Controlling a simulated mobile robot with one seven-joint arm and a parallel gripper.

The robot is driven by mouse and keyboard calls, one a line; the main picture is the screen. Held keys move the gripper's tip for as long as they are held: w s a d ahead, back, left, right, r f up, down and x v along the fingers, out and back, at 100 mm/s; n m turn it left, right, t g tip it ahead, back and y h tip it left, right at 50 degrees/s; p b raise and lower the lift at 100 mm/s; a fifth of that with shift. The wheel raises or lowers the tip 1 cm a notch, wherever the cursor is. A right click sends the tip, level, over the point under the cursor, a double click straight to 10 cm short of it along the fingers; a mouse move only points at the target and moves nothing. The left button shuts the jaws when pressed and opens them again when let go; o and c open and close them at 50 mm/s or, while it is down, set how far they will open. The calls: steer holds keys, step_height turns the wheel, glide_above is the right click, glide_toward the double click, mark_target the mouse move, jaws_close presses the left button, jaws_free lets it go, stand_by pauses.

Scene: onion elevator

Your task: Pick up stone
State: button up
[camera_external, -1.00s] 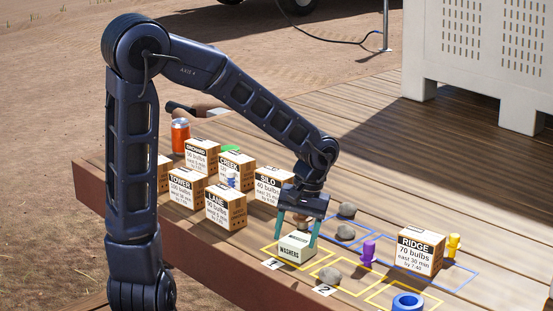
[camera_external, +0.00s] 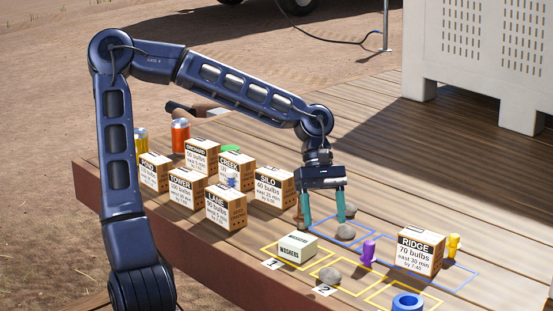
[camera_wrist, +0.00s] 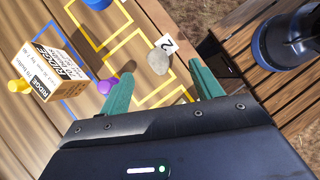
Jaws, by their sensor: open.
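In the wrist view, a stone (camera_wrist: 158,62) by the "2" card lies beyond the gap between the fingertips (camera_wrist: 159,70).
A white washers box (camera_external: 297,247) sits in a yellow square. A purple peg (camera_external: 367,252), the Ridge carton (camera_external: 415,252), a yellow peg (camera_external: 453,245) and a blue ring (camera_external: 408,302) are to the right. Several labelled cartons (camera_external: 226,208) stand left.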

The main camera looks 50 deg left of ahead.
steer(key=a+r+n+t+h, duration=0.25)
steer(key=a+r, duration=0.25)
steer(key=r, duration=0.7)
glide_toward(327, 269)
steer(key=shift+g+h, duration=0.35)
steer(key=shift+g, duration=0.1)
steer(key=x, duration=0.4)
steer(key=shift+f, duration=0.4)
steer(key=shift+w+f+x, duration=0.1)
steer(key=shift+w+x, duration=0.1)
steer(key=shift+x, duration=1.05)
steer(key=shift+w+f+x, duration=0.1)
steer(key=shift+w+x, duration=0.1)
steer(key=shift+x, duration=1.05)
steer(key=shift+a, duration=0.1)
steer(key=c, duration=1.2)
steer(key=shift+c, duration=0.2)
steer(key=shift+r, duration=0.15)
